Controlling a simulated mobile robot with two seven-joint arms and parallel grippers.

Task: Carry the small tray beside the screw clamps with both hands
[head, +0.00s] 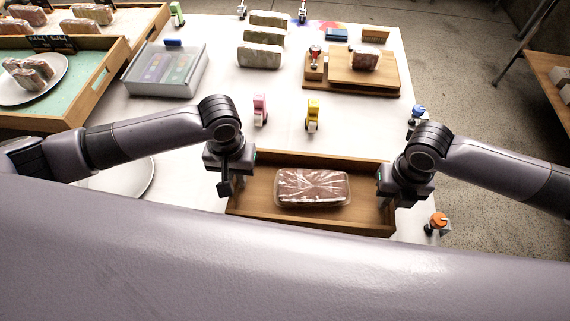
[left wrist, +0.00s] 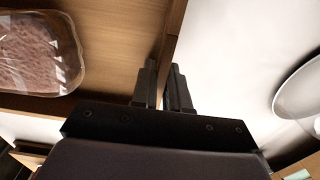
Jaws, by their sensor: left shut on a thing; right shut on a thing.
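I cannot tell whether the tray touches the table. An orange-topped screw clamp (head: 437,223) and a blue-topped one (head: 416,113) sit at the table's right edge, close to the tray's right end.
A pink item (head: 260,109) and a yellow item (head: 313,114) stand just behind the tray. A wooden board (head: 350,84) and a clear-lidded box (head: 166,70) lie farther back. A white plate (head: 143,182) is at left. The white tabletop (head: 220,75) is bare between them.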

